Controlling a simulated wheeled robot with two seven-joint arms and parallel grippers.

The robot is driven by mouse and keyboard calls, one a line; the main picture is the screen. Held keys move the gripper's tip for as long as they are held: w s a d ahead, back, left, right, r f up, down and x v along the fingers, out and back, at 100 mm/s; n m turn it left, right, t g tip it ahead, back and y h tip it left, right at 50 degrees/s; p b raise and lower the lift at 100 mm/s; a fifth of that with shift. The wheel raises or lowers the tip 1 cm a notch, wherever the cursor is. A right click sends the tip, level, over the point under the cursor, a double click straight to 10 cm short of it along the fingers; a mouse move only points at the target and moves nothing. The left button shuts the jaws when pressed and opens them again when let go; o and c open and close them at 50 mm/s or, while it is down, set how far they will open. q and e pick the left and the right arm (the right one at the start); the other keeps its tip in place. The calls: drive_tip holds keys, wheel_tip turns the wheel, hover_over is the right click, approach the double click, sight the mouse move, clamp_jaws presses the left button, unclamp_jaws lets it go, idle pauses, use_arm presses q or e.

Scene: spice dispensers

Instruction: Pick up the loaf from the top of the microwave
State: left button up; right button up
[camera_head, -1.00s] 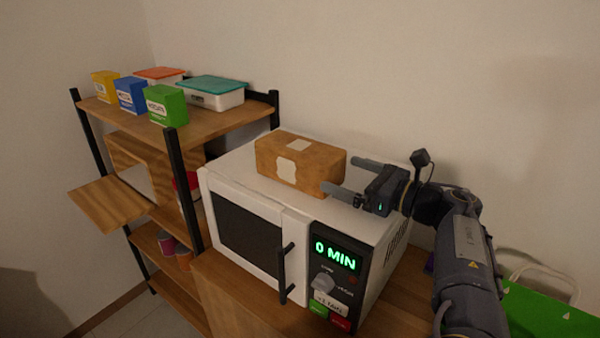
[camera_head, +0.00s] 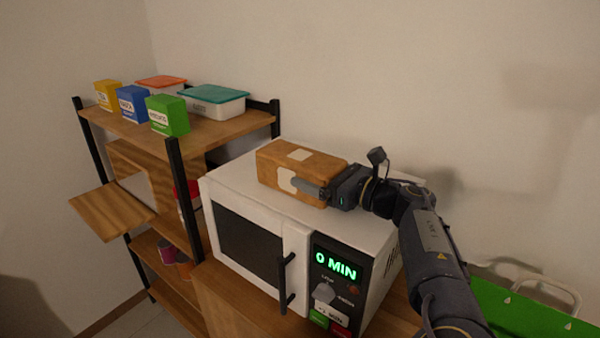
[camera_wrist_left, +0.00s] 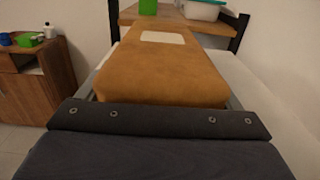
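The loaf (camera_head: 285,172) is a brown block with pale label patches, lying on top of the white microwave (camera_head: 232,183). My left gripper (camera_head: 318,182) is at the loaf's right end. One finger lies along its front face; the other is hidden behind it. In the left wrist view the loaf (camera_wrist_left: 163,72) fills the space between the fingers, with thin grey finger strips close beside both sides. I cannot tell if they press on it. The loaf appears to rest on the microwave. My right gripper is not in view.
A wooden shelf (camera_head: 228,128) stands left of the microwave, with a green box (camera_head: 168,115), a blue box (camera_head: 131,104), a yellow box (camera_head: 107,94) and lidded containers (camera_head: 213,100) on top. The wall is close behind. A green object (camera_head: 530,312) lies at lower right.

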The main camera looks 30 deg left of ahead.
use_arm(q)
drive_tip(key=c, duration=0.7)
drive_tip(key=shift+o, duration=0.2)
drive_tip(key=shift+r, duration=0.1)
